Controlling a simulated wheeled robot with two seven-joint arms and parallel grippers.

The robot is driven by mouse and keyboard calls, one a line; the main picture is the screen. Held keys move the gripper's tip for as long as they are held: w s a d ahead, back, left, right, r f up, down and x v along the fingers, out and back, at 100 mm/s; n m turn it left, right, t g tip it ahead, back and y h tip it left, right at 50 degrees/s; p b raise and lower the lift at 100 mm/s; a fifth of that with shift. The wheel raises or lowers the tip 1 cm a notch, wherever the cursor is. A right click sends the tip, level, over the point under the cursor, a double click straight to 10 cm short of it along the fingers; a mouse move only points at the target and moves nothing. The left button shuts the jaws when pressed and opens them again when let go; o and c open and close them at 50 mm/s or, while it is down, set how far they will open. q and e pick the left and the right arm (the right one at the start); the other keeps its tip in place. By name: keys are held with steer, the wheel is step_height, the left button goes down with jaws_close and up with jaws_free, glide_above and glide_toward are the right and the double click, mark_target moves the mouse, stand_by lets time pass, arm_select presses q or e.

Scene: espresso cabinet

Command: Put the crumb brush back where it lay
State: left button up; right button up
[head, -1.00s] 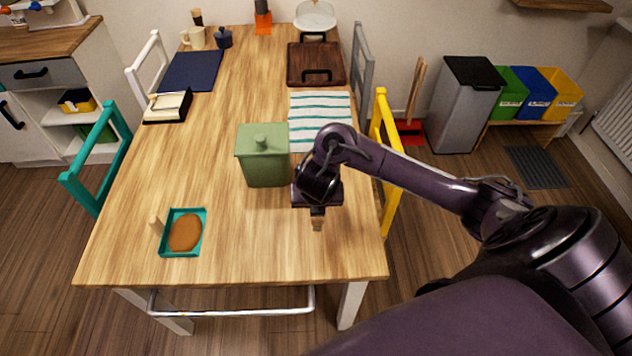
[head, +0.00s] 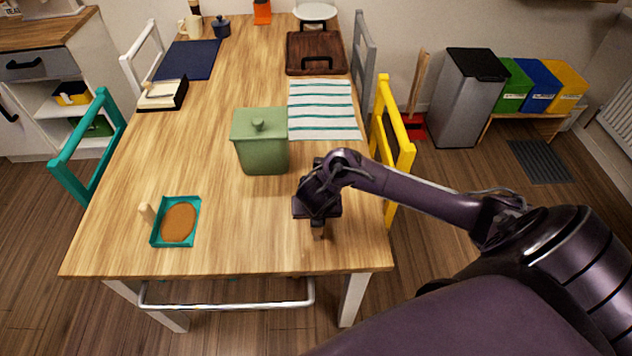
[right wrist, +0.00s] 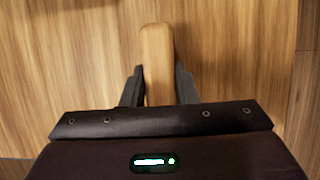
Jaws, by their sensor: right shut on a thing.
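My right gripper (head: 318,222) is over the near right part of the wooden table, shut on a brown wooden piece, which I take to be the crumb brush (head: 318,231). In the right wrist view, the brush (right wrist: 157,60) shows as a rounded wooden bar between the two fingers of my right gripper (right wrist: 158,85). Bristles are not visible. I cannot tell whether the brush touches the table. My left gripper is not in view.
A green lidded canister (head: 262,153) stands behind and left of the gripper. A teal tray (head: 155,240) with a brown oval and a pale peg is at near left. A striped cloth (head: 325,110) lies behind. A yellow chair (head: 400,150) stands right. The near middle is clear.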

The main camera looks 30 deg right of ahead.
steer(key=shift+f, duration=0.15)
steer(key=o, duration=0.9)
steer(key=shift+r, duration=0.35)
steer(key=p+v, duration=0.7)
steer(key=v, duration=0.4)
steer(key=shift+s+a+r+p, duration=0.1)
steer(key=shift+s+r+p, duration=0.05)
steer(key=shift+r+p, duration=0.3)
steer(key=shift+f, duration=0.2)
